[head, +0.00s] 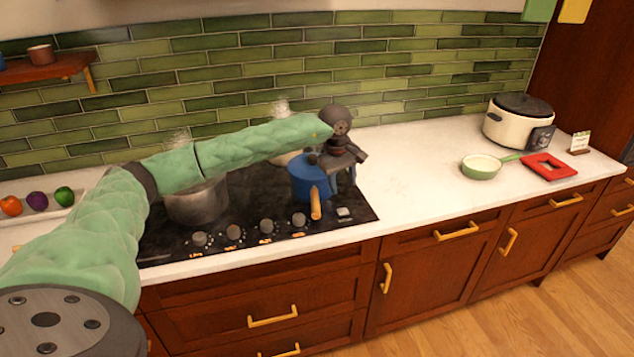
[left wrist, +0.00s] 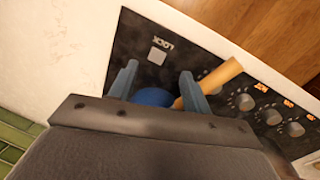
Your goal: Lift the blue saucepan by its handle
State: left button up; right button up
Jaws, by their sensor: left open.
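The blue saucepan (head: 308,184) stands on the right part of the black stovetop in the head view. It has a dark lid knob, and its tan handle (head: 316,204) points toward the front edge. My left gripper (head: 344,180) is open just right of the pan and above the cooktop, pointing down. In the left wrist view, part of the saucepan (left wrist: 153,97) shows between the open fingers (left wrist: 158,84). The handle (left wrist: 215,80) runs behind the right-hand finger and out past it, not clearly between the fingers. My right gripper is not in view.
A grey steaming pot (head: 198,203) stands on the left of the stovetop (head: 255,207), and a pale pot (head: 284,157) behind, partly hidden by my arm. Knobs line the front edge. White counter (head: 410,185) to the right is clear up to a green pan (head: 480,167).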

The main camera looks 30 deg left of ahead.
aim_at(316, 200)
pick_arm(q)
jog(key=s+a+m+y, duration=0.1)
jog(key=s+a+m+g+y, duration=0.1)
jog(key=s+a+m, duration=0.1)
jog(key=s+a+m+g+y, duration=0.1)
jog(key=a+m, duration=0.1)
jog(key=shift+s+a+f, duration=0.15)
jog(key=shift+s+f, duration=0.05)
jog(key=shift+f, duration=0.05)
jog(key=shift+s+f+p, duration=0.2)
jog(key=shift+f+p, duration=0.5)
jog(key=shift+f, duration=0.2)
jog(key=f+p, duration=0.2)
jog(key=f, duration=0.1)
jog(key=f+p, duration=0.1)
jog(key=shift+s+a+f+p, duration=0.15)
jog(key=shift+s+a+p, duration=0.1)
jog(key=shift+s+p, duration=0.1)
jog(key=shift+f, duration=0.45)
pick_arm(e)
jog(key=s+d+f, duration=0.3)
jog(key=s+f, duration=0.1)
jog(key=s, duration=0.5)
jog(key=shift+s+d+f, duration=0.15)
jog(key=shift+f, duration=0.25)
